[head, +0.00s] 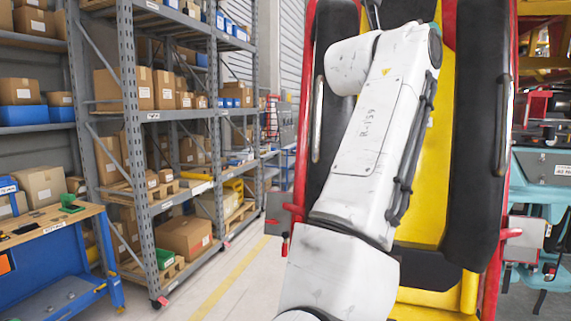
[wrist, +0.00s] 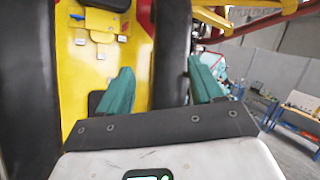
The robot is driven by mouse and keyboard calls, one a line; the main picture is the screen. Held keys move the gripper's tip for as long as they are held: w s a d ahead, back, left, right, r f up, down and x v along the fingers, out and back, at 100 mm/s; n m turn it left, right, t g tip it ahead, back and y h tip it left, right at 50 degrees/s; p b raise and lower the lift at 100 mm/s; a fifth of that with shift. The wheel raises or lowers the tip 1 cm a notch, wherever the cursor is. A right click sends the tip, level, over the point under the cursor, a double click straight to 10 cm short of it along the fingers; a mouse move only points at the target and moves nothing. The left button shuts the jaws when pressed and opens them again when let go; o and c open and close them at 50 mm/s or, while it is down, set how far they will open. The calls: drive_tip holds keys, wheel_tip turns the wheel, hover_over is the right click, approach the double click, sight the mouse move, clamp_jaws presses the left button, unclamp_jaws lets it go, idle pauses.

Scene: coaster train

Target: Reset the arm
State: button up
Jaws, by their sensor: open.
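My white arm (head: 370,150) stands raised in front of a yellow coaster seat (head: 426,195) with black padded restraints (head: 475,130) on both sides. In the head view the arm hides part of the seat and the left restraint, and my gripper's fingers cannot be made out. In the wrist view my gripper (wrist: 160,88) shows two teal fingers set wide apart, with nothing between them. Beyond the fingers are the yellow seat back (wrist: 85,60) and a black restraint (wrist: 172,50).
Grey shelving (head: 135,120) with cardboard boxes stands at the left. A wooden-topped blue workbench (head: 45,228) is at the lower left. The floor aisle (head: 240,270) between shelving and seat looks clear. Teal machinery (head: 540,180) stands at the right.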

drive_tip(key=s+a+f+n+t+y, duration=0.1)
drive_tip(key=a+f+n+t+y, duration=0.15)
drive_tip(key=f+n+y, duration=0.6)
drive_tip(key=a+f+n+t+y, duration=0.1)
drive_tip(key=f+n+t+y, duration=0.4)
drive_tip(key=f+n, duration=0.7)
drive_tip(key=s+a+f+n+t+y, duration=0.1)
drive_tip(key=a+f+n+t+y, duration=0.15)
drive_tip(key=f+n+y, duration=0.8)
drive_tip(key=s+f+n+g+h+b, duration=0.1)
drive_tip(key=s+f+n+g, duration=0.35)
drive_tip(key=f, duration=0.75)
drive_tip(key=s+f+n+g, duration=0.4)
drive_tip(key=f+n+g, duration=0.15)
drive_tip(key=f, duration=0.65)
drive_tip(key=s+d+f+g+h, duration=0.3)
drive_tip(key=s+f+g, duration=0.2)
drive_tip(key=s+f, duration=0.65)
drive_tip(key=s+d+f+g+h, duration=0.1)
drive_tip(key=s+d+f+g, duration=0.1)
drive_tip(key=s, duration=0.7)
drive_tip(key=s+d+f+g+h, duration=0.2)
drive_tip(key=s+f+g, duration=0.2)
drive_tip(key=s+f, duration=0.3)
drive_tip(key=s+d+f+m+g+h+b, duration=0.1)
drive_tip(key=s+f, duration=0.4)
drive_tip(key=s, duration=0.7)
drive_tip(key=shift+s+d+g+h, duration=0.2)
drive_tip(key=shift+d+g+h, duration=0.1)
drive_tip(key=shift+d+g, duration=0.65)
